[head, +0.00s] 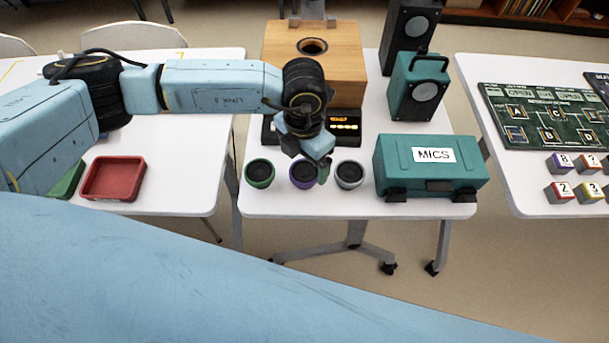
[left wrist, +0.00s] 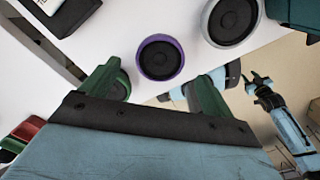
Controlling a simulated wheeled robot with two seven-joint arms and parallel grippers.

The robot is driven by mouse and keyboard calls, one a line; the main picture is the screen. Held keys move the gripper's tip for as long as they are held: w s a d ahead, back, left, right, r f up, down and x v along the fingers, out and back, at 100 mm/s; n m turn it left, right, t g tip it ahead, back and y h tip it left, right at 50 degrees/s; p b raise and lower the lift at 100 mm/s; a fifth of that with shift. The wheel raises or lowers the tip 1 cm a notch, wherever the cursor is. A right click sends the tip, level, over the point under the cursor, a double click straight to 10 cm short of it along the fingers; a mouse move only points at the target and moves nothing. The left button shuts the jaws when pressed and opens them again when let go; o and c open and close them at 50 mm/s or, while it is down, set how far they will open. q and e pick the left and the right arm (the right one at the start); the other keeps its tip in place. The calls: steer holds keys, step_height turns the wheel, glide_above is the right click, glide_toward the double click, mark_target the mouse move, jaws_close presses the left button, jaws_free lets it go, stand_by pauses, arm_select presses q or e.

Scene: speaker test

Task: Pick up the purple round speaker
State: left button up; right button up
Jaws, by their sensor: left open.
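The purple round speaker (head: 302,174) stands near the front edge of the middle table, between a green-rimmed and a grey-rimmed round speaker. My left gripper (head: 318,168) is over its right side in the head view and partly hides it. In the left wrist view the purple speaker (left wrist: 160,58) shows whole, just past the two green fingers and between their lines. The left gripper (left wrist: 163,78) is open and empty. A small gripper of my right arm (left wrist: 258,82) shows at the right of the left wrist view; its jaws are too small to judge.
The green-rimmed speaker (head: 260,173) and grey-rimmed speaker (head: 349,175) stand close on either side. A teal MICS case (head: 385,172) is to the right. A wooden box (head: 345,75) and a lit dark device (head: 346,124) stand behind. A red tray (head: 113,179) lies on the left table.

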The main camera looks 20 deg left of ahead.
mark_target(305, 171)
arm_select(q)
steer(key=shift+w+f+b, duration=0.1)
steer(key=shift+f+b, duration=0.25)
steer(key=shift+f, duration=2.4)
steer(key=shift+c, duration=0.5)
steer(key=c, duration=1.2)
